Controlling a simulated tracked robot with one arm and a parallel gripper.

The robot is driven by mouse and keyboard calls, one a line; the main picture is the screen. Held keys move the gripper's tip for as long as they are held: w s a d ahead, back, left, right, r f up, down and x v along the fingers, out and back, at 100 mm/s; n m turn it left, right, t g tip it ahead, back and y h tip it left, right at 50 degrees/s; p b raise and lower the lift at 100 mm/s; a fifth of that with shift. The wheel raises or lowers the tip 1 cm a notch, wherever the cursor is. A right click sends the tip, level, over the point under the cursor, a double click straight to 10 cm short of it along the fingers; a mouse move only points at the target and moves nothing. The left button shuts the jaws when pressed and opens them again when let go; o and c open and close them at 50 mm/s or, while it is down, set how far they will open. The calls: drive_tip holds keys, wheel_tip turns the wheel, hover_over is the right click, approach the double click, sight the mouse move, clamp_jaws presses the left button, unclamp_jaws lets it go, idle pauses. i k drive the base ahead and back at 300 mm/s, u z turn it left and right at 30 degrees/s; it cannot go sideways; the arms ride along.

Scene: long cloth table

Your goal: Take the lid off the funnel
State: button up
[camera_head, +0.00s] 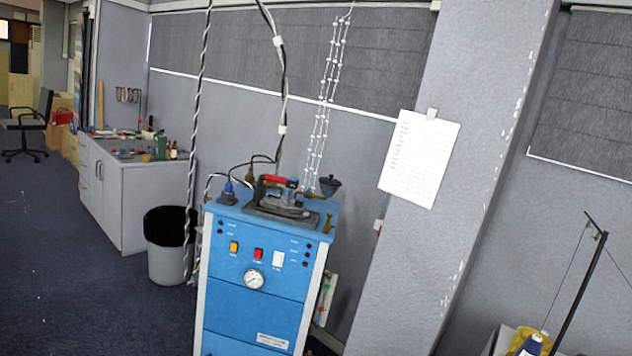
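A small dark funnel-shaped cup (330,188) stands at the back right corner of the top of a blue steam-iron machine (258,290). Something like a lid with a small knob seems to sit on it, but it is too small to be sure. No long cloth table shows clearly. My gripper is not in view, and nothing of it shows near the funnel.
An iron (283,204) with a red handle rests on the machine's top beside the funnel. Cables hang above. A waste bin (168,262) and grey cabinet (125,200) stand left. A slanted grey pillar (440,200) rises right. Dark carpet is open at lower left.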

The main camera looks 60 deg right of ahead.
sight(330, 180)
drive_tip(key=z, duration=0.4)
drive_tip(key=i, duration=1.1)
drive_tip(key=z, duration=1)
drive_tip(key=i, duration=1.5)
drive_tip(key=z, duration=0.85)
drive_tip(key=i, duration=1.3)
drive_tip(key=z, duration=0.35)
